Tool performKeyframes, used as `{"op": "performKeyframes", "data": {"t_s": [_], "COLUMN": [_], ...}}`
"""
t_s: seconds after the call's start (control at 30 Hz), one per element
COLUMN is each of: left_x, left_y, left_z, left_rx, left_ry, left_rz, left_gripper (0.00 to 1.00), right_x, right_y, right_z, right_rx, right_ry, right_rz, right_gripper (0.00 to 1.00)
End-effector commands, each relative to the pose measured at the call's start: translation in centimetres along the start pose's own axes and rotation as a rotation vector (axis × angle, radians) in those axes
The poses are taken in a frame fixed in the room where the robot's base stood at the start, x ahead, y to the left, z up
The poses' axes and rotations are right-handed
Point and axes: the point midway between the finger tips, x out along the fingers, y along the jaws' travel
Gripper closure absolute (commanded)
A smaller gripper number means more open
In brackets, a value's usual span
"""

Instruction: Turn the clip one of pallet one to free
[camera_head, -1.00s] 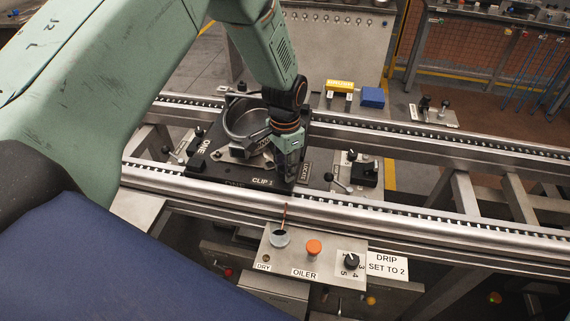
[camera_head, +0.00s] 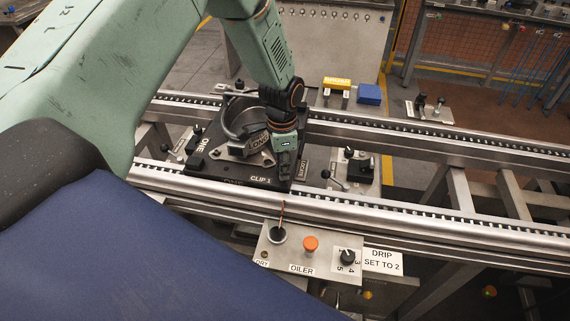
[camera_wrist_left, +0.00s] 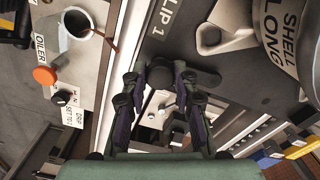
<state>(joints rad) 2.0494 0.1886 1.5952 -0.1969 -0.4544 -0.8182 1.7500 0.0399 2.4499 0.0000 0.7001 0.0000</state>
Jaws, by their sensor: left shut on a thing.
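Pallet one (camera_head: 213,169) is a dark plate on the conveyor rails, marked ONE and CLIP 1. It carries a grey round shell (camera_head: 238,122) labelled LONG; in the left wrist view the shell (camera_wrist_left: 283,35) reads SHELL LONG. My left gripper (camera_head: 283,174) points down at the pallet's near right corner, beside the CLIP 1 label. In the left wrist view the gripper (camera_wrist_left: 160,82) is shut on clip one (camera_wrist_left: 181,74), a dark rounded piece next to the CLIP 1 lettering. The fingers hide part of the clip. My right gripper is not in view.
An oiler panel (camera_head: 325,262) with an orange button (camera_head: 310,244) and a dial (camera_head: 348,256) stands in front of the near rail (camera_head: 400,217). A lever unit (camera_head: 352,171) is right of the pallet. Yellow (camera_head: 337,83) and blue (camera_head: 369,94) blocks lie behind.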

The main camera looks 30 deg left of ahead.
Motion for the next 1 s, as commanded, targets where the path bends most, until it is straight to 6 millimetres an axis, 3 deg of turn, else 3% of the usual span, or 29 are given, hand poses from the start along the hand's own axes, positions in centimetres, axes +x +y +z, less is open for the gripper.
{"op": "performKeyframes", "data": {"t_s": [0.33,0.83,0.87,1.0], "left_x": [0.0,0.01,0.0,0.0], "left_y": [0.0,0.03,0.03,0.03], "left_z": [-0.08,-0.21,-0.21,-0.21], "left_rx": [0.105,0.123,0.123,0.122], "left_ry": [0.0,-0.001,-0.001,-0.001], "left_rz": [0.0,0.0,0.0,0.0], "left_gripper": [1.0,1.0,0.69,0.58], "right_x": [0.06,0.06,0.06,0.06], "right_y": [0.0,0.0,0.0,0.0], "right_z": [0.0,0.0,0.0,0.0], "right_rx": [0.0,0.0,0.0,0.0], "right_ry": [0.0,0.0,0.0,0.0], "right_rz": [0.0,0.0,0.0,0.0], "right_gripper": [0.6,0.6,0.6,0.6]}}
